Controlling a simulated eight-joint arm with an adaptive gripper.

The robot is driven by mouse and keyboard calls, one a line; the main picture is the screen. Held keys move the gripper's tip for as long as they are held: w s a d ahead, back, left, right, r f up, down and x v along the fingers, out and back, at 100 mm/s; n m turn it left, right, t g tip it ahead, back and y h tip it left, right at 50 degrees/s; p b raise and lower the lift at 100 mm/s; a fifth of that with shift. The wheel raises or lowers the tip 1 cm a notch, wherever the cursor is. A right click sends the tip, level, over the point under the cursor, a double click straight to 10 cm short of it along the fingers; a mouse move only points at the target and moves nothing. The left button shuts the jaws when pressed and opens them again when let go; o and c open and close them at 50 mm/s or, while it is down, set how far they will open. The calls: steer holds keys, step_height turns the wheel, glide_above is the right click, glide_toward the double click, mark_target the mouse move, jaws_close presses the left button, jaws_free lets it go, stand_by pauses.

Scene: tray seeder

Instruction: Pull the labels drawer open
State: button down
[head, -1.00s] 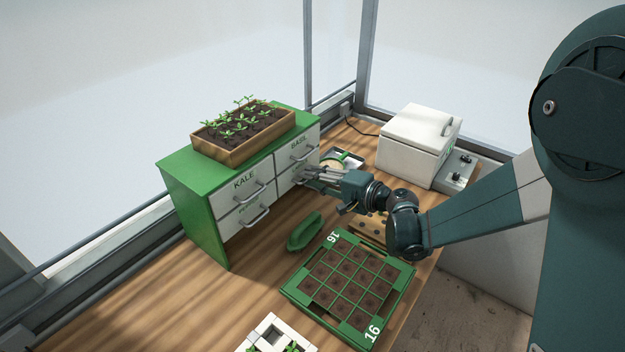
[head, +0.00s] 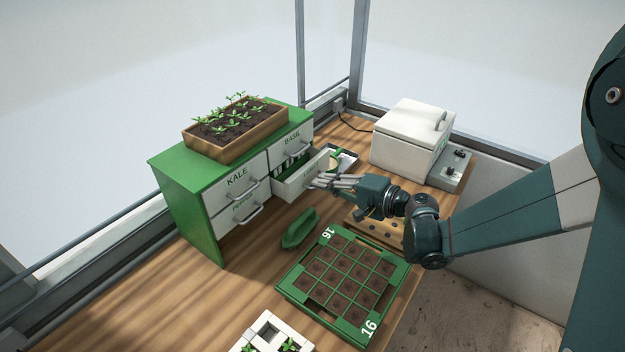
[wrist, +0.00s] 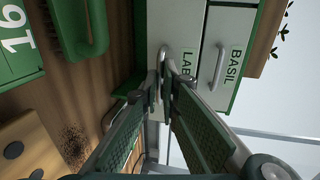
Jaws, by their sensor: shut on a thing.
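The labels drawer (head: 293,184) is the lower right drawer of the green cabinet (head: 190,215). It stands partly pulled out, and striped contents show inside it in the head view. Its white front (wrist: 175,28) with the lettering "LAB" shows in the wrist view, the rest of the word hidden by my finger. My gripper (head: 318,182) is shut on the drawer's grey handle (wrist: 177,52). In the wrist view the fingertips (wrist: 165,82) meet at the handle.
The basil drawer (head: 291,141) above and the kale drawer (head: 236,184) at left are closed. A seedling box (head: 228,150) stands on the cabinet. A white lidded box (head: 405,143) stands at right.

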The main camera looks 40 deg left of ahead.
steer(key=f+v, duration=0.1)
steer(key=v, duration=0.7)
steer(key=shift+d+f+b, duration=0.4)
steer(key=shift+d+b, duration=0.05)
steer(key=c, duration=2.6)
jaws_free()
steer(key=shift+d, duration=0.1)
steer(key=v, duration=1.1)
steer(key=shift+d+r, duration=0.15)
steer(key=shift+d, duration=0.2)
